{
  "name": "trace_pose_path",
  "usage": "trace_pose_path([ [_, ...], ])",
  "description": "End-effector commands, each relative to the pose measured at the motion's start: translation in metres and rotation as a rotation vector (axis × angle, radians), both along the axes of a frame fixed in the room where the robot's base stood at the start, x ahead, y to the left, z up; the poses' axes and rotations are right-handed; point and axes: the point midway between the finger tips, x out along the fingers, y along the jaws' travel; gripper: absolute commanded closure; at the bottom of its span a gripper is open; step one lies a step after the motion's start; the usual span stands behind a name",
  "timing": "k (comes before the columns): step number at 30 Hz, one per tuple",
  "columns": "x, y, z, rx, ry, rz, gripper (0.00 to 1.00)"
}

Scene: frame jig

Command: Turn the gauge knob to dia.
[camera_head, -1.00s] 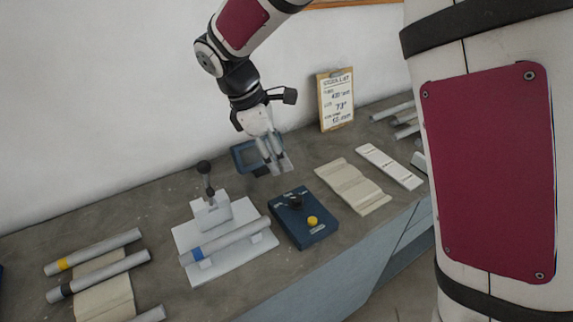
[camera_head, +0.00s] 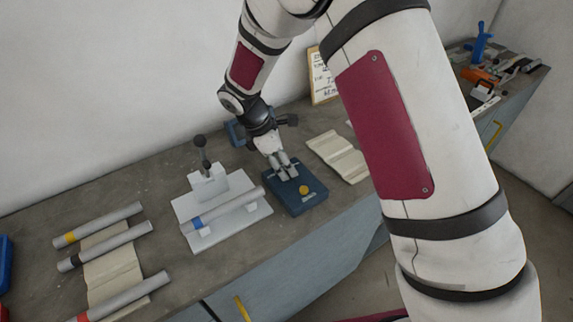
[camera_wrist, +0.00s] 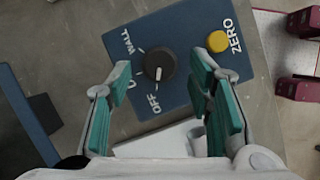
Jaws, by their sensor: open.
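The gauge is a dark blue box (camera_head: 305,202) on the bench, with a round yellow button on top. In the wrist view, its black knob (camera_wrist: 158,62) carries a white mark on the side towards the OFF label (camera_wrist: 154,103). The WALL label (camera_wrist: 128,43) is at the upper left. Another label between them is mostly hidden by my left finger. My gripper (camera_wrist: 163,68) is open, with its teal-padded fingers on either side of the knob and apart from it in the picture. In the head view my gripper (camera_head: 285,172) is over the box and hides the knob.
A white fixture (camera_head: 253,212) with a lever and a blue-banded tube stands just left of the gauge. Several grey tubes (camera_head: 108,225) lie further left. A beige folded cloth (camera_head: 337,157) lies to the right. The yellow ZERO button (camera_wrist: 217,41) is close beside my right finger.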

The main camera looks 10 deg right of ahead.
Motion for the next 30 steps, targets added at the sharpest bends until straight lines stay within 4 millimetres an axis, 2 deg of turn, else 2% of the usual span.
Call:
trace_pose_path([
  [6, -0.0001, -0.0054, -0.0128, 0.0, 0.001, -0.001, 0.53],
  [14, 0.0004, -0.0056, -0.0136, 0.0, 0.0, -0.001, 0.53],
  [20, 0.0004, -0.0055, -0.0134, 0.0, 0.0, -0.001, 0.96],
  [21, 0.0004, -0.0055, -0.0134, 0.0, 0.0, -0.001, 1.0],
  [30, 0.0016, -0.0053, -0.0138, 0.001, -0.002, -0.025, 1.0],
])
